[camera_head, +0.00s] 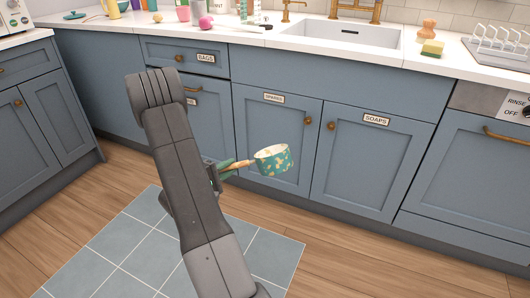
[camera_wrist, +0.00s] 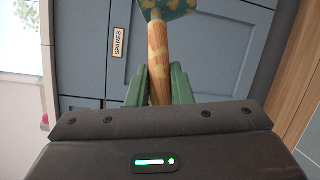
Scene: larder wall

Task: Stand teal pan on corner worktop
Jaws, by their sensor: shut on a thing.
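The teal pan (camera_head: 273,160) has pale blotches and a wooden handle. In the head view it is held out to the right of my arm, in front of the lower cupboard doors and below worktop height. My gripper (camera_head: 226,169) is shut on its handle. In the wrist view the green fingers of my gripper (camera_wrist: 160,85) lie on both sides of the handle (camera_wrist: 159,50), and the teal pan (camera_wrist: 172,8) is cut off at the top. The white worktop (camera_head: 105,22) runs along the back and turns at the far left corner.
On the worktop near the corner stand a teal lid-like item (camera_head: 74,15), colored cups and a pink ball (camera_head: 206,22). A sink (camera_head: 345,32), sponge (camera_head: 432,47) and dish rack (camera_head: 497,45) are to the right. Blue cupboards (camera_head: 375,150) front the worktop. A blue tiled mat (camera_head: 120,250) lies on the floor.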

